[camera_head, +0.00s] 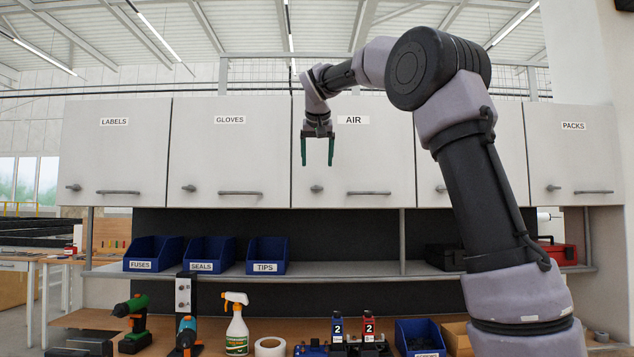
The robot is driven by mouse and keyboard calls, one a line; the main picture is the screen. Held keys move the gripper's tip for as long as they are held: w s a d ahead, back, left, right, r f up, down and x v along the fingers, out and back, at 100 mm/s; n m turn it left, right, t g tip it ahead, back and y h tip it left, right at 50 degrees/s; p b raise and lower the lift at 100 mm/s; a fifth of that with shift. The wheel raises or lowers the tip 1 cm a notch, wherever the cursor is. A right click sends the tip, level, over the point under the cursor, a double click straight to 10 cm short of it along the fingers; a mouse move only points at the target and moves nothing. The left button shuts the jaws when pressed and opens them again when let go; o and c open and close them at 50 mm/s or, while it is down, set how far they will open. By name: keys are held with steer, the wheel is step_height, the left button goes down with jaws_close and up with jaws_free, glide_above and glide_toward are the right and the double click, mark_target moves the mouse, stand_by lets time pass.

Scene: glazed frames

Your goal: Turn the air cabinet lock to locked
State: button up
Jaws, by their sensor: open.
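The air cabinet (354,165) is a closed light-grey door in the upper row, with an "AIR" label (353,120) near its top. Its lock (316,189) is a small grey knob at the door's lower left. A horizontal bar handle (369,193) is to the right of the lock. My gripper (317,164) points down with two green fingers spread apart and nothing between them. In the picture it is just above the lock, and its distance from the door is hard to tell. The lock's turned position is too small to read.
Neighbouring cabinets are labelled gloves (230,160), labels (114,160) and packs (574,160), with similar knobs and handles. My arm covers the cabinet right of air. Below, a shelf holds blue bins (210,254). The bench carries a drill (132,318) and a spray bottle (237,325).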

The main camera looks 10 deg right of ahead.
mark_target(317, 187)
steer(key=x, duration=0.8)
steer(key=shift+w+f, duration=0.25)
steer(key=shift+w, duration=0.05)
steer(key=shift+d, duration=0.1)
jaws_close()
